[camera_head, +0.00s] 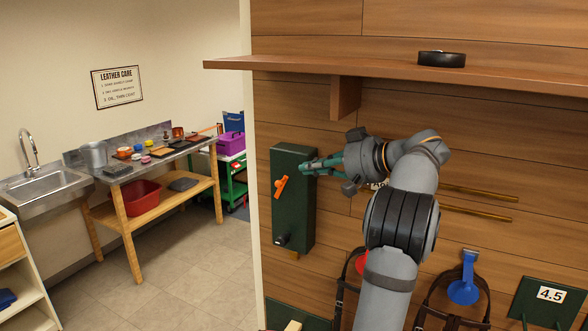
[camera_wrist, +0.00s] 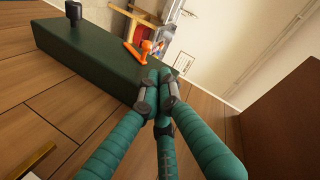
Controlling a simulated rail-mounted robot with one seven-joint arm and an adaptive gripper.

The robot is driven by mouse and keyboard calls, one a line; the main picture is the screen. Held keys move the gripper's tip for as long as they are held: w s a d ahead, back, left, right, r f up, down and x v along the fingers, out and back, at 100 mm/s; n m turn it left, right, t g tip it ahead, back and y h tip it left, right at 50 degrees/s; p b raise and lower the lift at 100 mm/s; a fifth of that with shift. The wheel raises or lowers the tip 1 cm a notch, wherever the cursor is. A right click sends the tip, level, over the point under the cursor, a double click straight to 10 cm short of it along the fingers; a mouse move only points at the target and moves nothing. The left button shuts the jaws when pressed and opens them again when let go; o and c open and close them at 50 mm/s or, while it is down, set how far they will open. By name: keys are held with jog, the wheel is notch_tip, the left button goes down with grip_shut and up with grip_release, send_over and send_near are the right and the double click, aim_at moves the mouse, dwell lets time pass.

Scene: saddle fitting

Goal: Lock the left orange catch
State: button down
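One orange catch (camera_head: 281,187) shows on the front of a dark green box (camera_head: 292,225) fixed to the wood wall. It sits tilted on the box's upper left part. In the wrist view the orange catch (camera_wrist: 140,50) shows beyond my fingertips, near the edge of the green box (camera_wrist: 85,60). My gripper (camera_head: 308,167) is at the box's upper right, to the right of the catch and apart from it. In the wrist view the fingers of my gripper (camera_wrist: 158,88) are drawn together, with nothing seen between them. Whether they touch the box cannot be told.
A black knob (camera_head: 282,240) stands out low on the green box. A wooden shelf (camera_head: 300,63) with a bracket (camera_head: 345,97) overhangs above. Brass rods (camera_head: 475,212) and hanging straps (camera_head: 455,300) are on the wall to the right. Open floor (camera_head: 180,260) lies left.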

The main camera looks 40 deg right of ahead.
aim_at(282, 182)
jog(key=shift+p+x, duration=1.8)
jog(key=shift+x, duration=3)
jog(key=shift+a, duration=0.1)
